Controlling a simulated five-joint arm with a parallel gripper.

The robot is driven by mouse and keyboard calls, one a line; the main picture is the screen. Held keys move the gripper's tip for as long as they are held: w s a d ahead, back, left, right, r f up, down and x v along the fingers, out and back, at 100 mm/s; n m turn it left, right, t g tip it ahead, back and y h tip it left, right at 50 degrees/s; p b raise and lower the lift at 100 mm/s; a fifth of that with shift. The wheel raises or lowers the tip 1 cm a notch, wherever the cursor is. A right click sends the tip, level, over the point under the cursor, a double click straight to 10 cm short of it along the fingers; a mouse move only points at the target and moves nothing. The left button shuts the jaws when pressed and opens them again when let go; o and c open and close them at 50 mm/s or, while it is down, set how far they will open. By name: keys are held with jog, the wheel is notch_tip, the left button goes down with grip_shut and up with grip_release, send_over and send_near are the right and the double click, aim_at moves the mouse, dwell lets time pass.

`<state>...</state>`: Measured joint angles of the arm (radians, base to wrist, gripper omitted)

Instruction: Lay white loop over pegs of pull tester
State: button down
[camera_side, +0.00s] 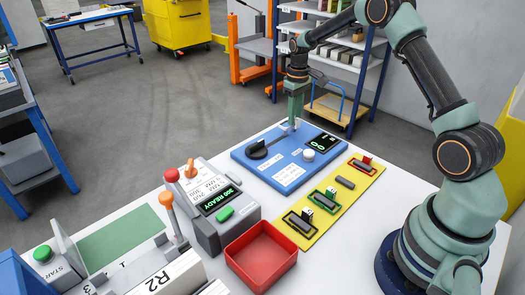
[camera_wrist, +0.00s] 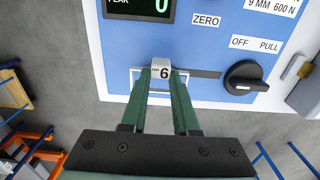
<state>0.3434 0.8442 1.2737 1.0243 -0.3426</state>
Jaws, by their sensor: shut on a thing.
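The blue pull tester (camera_side: 270,172) lies flat on the white table and fills the upper part of the wrist view (camera_wrist: 210,50). In the wrist view my gripper (camera_wrist: 160,84) is shut on the white tag (camera_wrist: 160,68) marked 6. Thin white loop sides (camera_wrist: 132,80) show to the left and right of the fingers, close over the tester's edge. A dark slot (camera_wrist: 205,74) runs right from the loop. The pegs are not clearly visible, so I cannot tell whether the loop is around them.
A black OFF/PULL knob (camera_wrist: 245,77) is beside the slot. A yellow board (camera_side: 318,218) holds dark blocks, some with coloured loops and white tags. A red tray (camera_side: 261,257) and a grey unit (camera_side: 217,204) with a lit display stand nearer on the table.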

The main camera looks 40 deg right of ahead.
jog(key=shift+f, duration=1.75)
jog(key=c, duration=0.6)
grip_release()
notch_tip(320, 180, up, 19)
jog(key=shift+r, duration=0.1)
dwell(0.8)
